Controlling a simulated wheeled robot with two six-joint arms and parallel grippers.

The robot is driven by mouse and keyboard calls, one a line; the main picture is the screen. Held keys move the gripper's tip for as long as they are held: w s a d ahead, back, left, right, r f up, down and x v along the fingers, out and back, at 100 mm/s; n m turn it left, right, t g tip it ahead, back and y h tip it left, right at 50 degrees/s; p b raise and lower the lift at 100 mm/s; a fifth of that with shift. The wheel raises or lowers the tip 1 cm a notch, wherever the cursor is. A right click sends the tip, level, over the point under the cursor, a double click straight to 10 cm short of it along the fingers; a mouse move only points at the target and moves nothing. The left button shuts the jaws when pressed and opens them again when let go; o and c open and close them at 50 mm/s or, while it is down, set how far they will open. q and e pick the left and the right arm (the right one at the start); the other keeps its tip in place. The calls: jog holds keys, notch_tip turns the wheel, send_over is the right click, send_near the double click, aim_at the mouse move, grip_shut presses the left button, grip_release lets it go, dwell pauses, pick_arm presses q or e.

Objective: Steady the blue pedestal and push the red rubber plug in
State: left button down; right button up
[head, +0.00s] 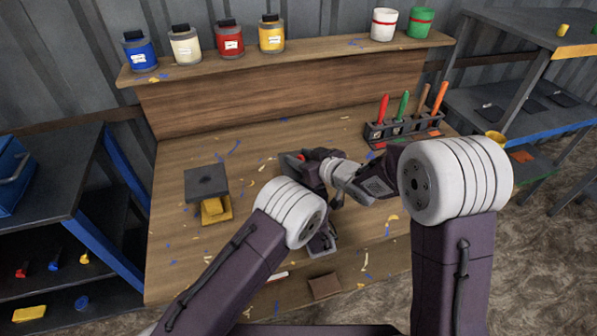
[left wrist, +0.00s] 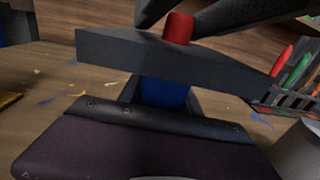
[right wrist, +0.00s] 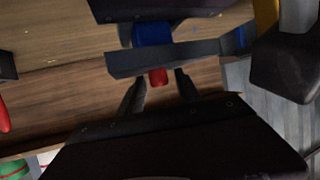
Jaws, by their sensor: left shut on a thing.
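The red rubber plug (right wrist: 157,77) stands out of one face of a dark grey slab (right wrist: 180,58). The blue pedestal (right wrist: 153,33) is on the slab's other side. In the left wrist view the blue pedestal (left wrist: 164,92) shows below the slab (left wrist: 160,55), and the plug (left wrist: 178,27) above it. My left gripper (left wrist: 163,98) is shut on the blue pedestal; its fingers are mostly hidden. My right gripper (right wrist: 159,75) is open, with a finger on each side of the plug and visible gaps.
A yellow pedestal (head: 215,211) with a grey slab (head: 206,180) stands left on the workbench (head: 170,252). A rack (head: 402,132) of several colour-handled tools is at the back right. Jars and cups line the rear shelf (head: 330,50). Scraps litter the bench.

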jog(key=shift+s+f, duration=0.1)
jog(key=v, duration=1.2)
pick_arm(q)
jog(key=c, duration=0.8)
grip_release()
jog(key=shift+o, duration=0.2)
jog(key=v, duration=1.2)
